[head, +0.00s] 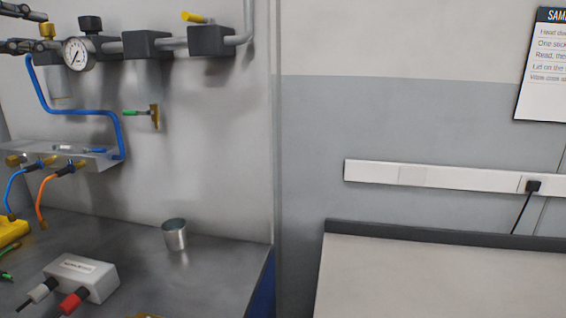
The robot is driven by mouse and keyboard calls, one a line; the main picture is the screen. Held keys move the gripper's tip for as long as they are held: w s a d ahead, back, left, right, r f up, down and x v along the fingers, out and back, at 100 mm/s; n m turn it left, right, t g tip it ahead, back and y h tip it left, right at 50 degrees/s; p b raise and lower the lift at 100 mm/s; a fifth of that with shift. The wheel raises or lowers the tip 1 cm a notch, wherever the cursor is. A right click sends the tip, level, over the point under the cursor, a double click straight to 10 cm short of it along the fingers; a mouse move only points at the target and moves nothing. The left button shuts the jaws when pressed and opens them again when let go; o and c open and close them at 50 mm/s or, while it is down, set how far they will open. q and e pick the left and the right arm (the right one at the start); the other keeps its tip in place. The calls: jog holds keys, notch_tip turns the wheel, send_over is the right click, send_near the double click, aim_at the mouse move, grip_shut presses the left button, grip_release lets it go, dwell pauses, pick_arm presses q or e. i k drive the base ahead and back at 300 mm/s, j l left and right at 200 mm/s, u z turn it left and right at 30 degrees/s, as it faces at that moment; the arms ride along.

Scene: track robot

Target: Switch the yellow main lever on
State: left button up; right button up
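The yellow lever (197,17) sits on top of a dark valve block (211,41) at the top of the view, on a grey pipe along the wall. Its handle lies nearly level, pointing left and roughly along the pipe. My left gripper (40,30) shows only in part at the upper left edge, as two dark fingers spread apart. It is well left of the lever and apart from it, and I see nothing held. My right gripper is not in view.
A pressure gauge (79,54) and another dark block (147,44) lie between gripper and lever.

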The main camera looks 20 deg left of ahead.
aim_at(186, 16)
jog(key=k+l, duration=0.1)
jog(key=k, duration=0.85)
